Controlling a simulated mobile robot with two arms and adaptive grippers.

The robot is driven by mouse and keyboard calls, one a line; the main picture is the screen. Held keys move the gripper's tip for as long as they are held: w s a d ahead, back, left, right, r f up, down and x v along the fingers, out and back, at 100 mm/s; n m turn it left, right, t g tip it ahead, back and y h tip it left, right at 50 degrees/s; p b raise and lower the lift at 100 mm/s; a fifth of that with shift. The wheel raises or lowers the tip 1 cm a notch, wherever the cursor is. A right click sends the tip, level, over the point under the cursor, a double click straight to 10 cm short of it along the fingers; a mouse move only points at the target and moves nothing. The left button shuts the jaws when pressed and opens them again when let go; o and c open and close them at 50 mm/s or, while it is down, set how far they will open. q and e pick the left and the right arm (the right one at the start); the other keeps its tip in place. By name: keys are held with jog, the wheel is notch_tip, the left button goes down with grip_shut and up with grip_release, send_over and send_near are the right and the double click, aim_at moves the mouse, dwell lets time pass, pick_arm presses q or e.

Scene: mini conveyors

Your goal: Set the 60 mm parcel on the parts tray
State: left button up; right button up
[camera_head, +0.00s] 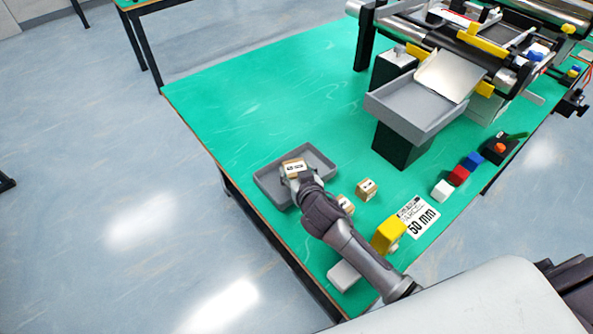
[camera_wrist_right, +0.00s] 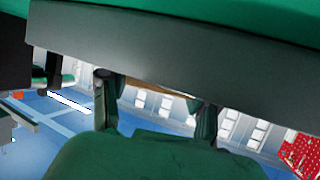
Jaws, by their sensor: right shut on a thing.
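The parts tray (camera_head: 322,158) is a shallow grey tray on the green table near its left edge. A tan parcel (camera_head: 294,166) with a white-and-black label is at my right gripper (camera_head: 293,175), which is shut on it, inside the tray's outline. Whether the parcel touches the tray floor cannot be told. In the right wrist view, the fingers of my right gripper (camera_wrist_right: 155,110) are below a broad grey band, which looks like the tray wall (camera_wrist_right: 150,55); the parcel is almost wholly hidden. My left gripper is out of view.
Two more tan parcels (camera_head: 365,188) (camera_head: 346,204) stand right of the tray. A printed mm card (camera_head: 418,216), a yellow object (camera_head: 387,236) and coloured blocks (camera_head: 458,176) lie further right. A conveyor (camera_head: 470,60) with a grey bin (camera_head: 415,125) stands behind. The table left of the bin is clear.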

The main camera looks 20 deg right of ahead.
jog(key=shift+f, duration=0.1)
jog(key=o, duration=1.2)
jog(key=shift+r, duration=0.2)
jog(key=v, duration=1.2)
jog(key=shift+a+f+b, duration=0.1)
jog(key=shift+b, duration=0.2)
jog(key=shift+s, duration=0.1)
